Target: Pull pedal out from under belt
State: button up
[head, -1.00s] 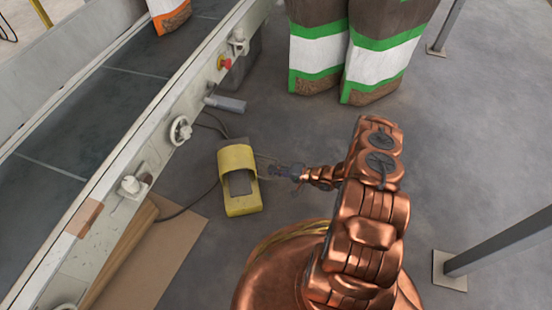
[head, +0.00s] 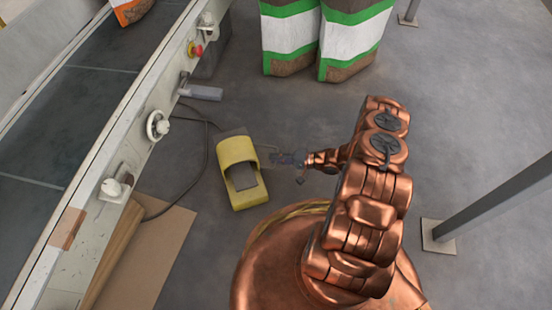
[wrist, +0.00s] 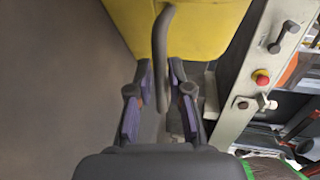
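The yellow pedal (head: 236,158) lies on the floor to the right of the conveyor belt, clear of its frame in the head view. Its yellow housing also fills the top of the wrist view (wrist: 205,25). In the head view my gripper (head: 279,158) is low, just right of the pedal. The exact finger contact is partly hidden.
The conveyor belt (head: 88,95) runs along the left, with a red stop button (head: 195,49). A cardboard sheet (head: 160,245) lies at lower left. Striped bags (head: 290,40) stand behind. A grey post (head: 490,200) is at right.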

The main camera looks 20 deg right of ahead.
jog(key=shift+o, duration=1.3)
jog(key=shift+a, duration=0.1)
jog(key=v, duration=1.2)
jog(key=shift+w, duration=0.1)
